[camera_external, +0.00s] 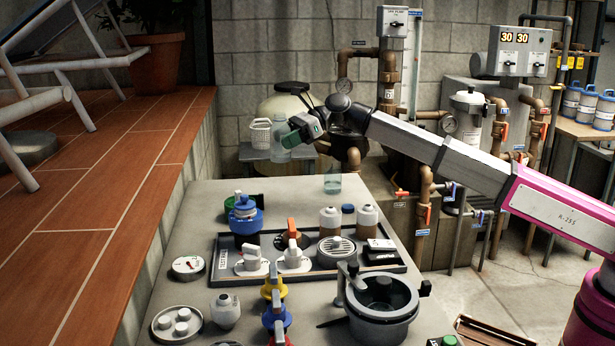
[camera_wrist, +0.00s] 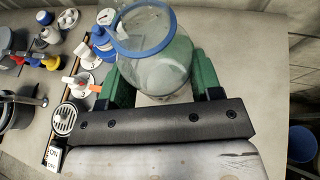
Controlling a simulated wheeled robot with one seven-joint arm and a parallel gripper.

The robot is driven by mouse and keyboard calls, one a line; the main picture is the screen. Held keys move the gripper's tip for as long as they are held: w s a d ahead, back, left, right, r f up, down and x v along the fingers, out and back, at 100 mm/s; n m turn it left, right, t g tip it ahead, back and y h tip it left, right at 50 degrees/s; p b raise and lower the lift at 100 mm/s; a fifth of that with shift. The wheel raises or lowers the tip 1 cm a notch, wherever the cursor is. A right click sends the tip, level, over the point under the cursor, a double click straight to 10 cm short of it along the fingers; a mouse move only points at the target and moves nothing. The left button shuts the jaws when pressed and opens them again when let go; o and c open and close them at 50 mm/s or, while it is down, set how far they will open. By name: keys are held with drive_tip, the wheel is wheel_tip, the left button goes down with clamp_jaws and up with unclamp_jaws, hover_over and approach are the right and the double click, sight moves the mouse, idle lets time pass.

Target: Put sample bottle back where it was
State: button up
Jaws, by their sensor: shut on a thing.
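The sample bottle is a clear round vessel with a blue rim (camera_wrist: 152,40), seen from above in the wrist view. It sits between the green fingers of my gripper (camera_wrist: 160,85), which are shut on it. The bottle's base is hard to make out.
A clear teal glass (camera_external: 332,184) stands near the table's far edge.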

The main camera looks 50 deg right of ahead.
sight(283, 156)
drive_tip(key=shift+s+a, duration=0.3)
drive_tip(key=shift+a, duration=0.55)
wheel_tip(283, 156, down, 4)
drive_tip(key=shift+d+f, duration=0.15)
drive_tip(key=shift+f, duration=0.05)
drive_tip(key=shift+w+f, duration=0.15)
drive_tip(key=shift+f, duration=0.1)
drive_tip(key=shift+w+d+f, duration=1.35)
drive_tip(key=shift+f, duration=0.45)
drive_tip(key=shift+w+d+f, duration=1.35)
drive_tip(key=shift+w+f, duration=0.05)
drive_tip(key=shift+f, duration=0.45)
drive_tip(key=shift+w+d+f, duration=1.35)
drive_tip(key=shift+f, duration=0.45)
drive_tip(key=shift+f, duration=0.1)
drive_tip(key=o, duration=1)
